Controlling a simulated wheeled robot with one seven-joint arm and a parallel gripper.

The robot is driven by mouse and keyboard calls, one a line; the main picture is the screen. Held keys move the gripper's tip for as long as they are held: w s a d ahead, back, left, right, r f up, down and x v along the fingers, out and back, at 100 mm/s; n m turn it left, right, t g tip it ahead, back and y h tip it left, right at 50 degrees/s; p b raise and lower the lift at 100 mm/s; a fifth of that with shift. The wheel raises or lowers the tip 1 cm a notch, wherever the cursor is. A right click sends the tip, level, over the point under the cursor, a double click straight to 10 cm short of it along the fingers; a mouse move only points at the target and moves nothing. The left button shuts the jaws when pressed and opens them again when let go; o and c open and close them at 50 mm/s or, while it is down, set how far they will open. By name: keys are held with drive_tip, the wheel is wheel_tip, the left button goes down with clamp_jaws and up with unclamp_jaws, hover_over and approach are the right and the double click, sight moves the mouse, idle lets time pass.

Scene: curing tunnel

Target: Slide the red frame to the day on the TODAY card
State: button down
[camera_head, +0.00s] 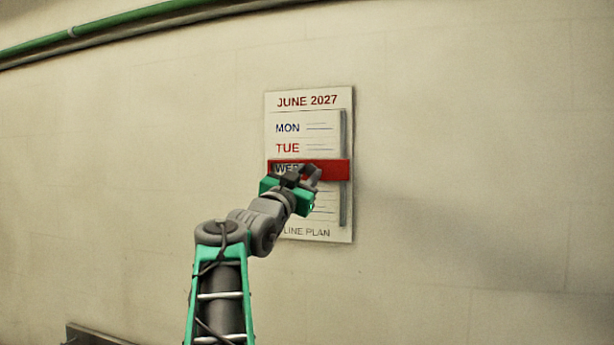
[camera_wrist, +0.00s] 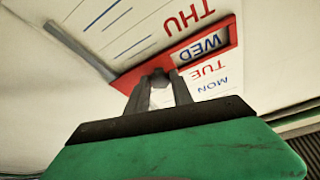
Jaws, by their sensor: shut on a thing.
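The calendar board (camera_head: 341,228) hangs on the wall, headed JUNE 2027, with MON, TUE and WED readable in the head view. The red frame (camera_head: 336,170) lies across the board at the WED row. In the wrist view the picture is turned over; the red frame (camera_wrist: 131,79) surrounds the word WED, with THU on one side and TUE and MON on the other. My gripper (camera_head: 309,174) is shut on the red frame, at the front of the board. My arm hides the lower day rows in the head view. No TODAY card is visible.
A dark vertical rail (camera_head: 345,206) runs along the board's right side, behind the red frame's end. A green pipe (camera_head: 110,22) crosses the wall at upper left. A dark ledge (camera_head: 90,336) shows at lower left. The wall around the board is bare.

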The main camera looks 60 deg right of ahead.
wheel_tip(320, 180, down, 11)
drive_tip(key=b, duration=1.1)
drive_tip(key=shift+d, duration=0.15)
drive_tip(key=c, duration=1.5)
unclamp_jaws()
drive_tip(key=o, duration=0.4)
drive_tip(key=shift+r, duration=0.15)
drive_tip(key=b+v, duration=0.3)
drive_tip(key=v, duration=0.5)
